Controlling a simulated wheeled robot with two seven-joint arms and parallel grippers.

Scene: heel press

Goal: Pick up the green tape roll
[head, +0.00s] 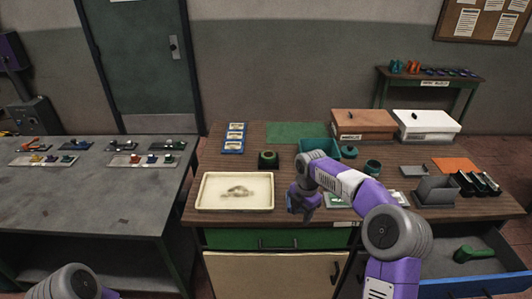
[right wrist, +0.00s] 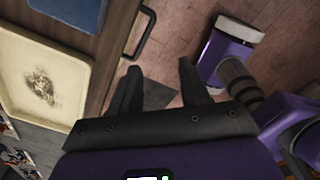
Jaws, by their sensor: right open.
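Several small dark green or teal round things stand on the wooden workbench (head: 300,133), and I cannot tell for certain which is the green tape roll. One squat dark green piece with a hole-like top (head: 268,159) stands behind the cream tray. A short teal round piece (head: 348,152) and a teal cylinder (head: 372,167) stand right of the teal bin. My right gripper (head: 303,207) is near the bench's front edge, right of the tray. In the right wrist view, its fingers (right wrist: 158,68) are apart with nothing between them. My left gripper is out of view.
The cream tray (head: 205,203) also shows in the right wrist view (right wrist: 72,105). A teal bin (head: 318,146) and two lidded boxes (head: 362,122) (head: 427,122) stand behind. A grey holder (head: 436,190) stands at right. An open drawer (head: 495,281) holds a green-handled thing.

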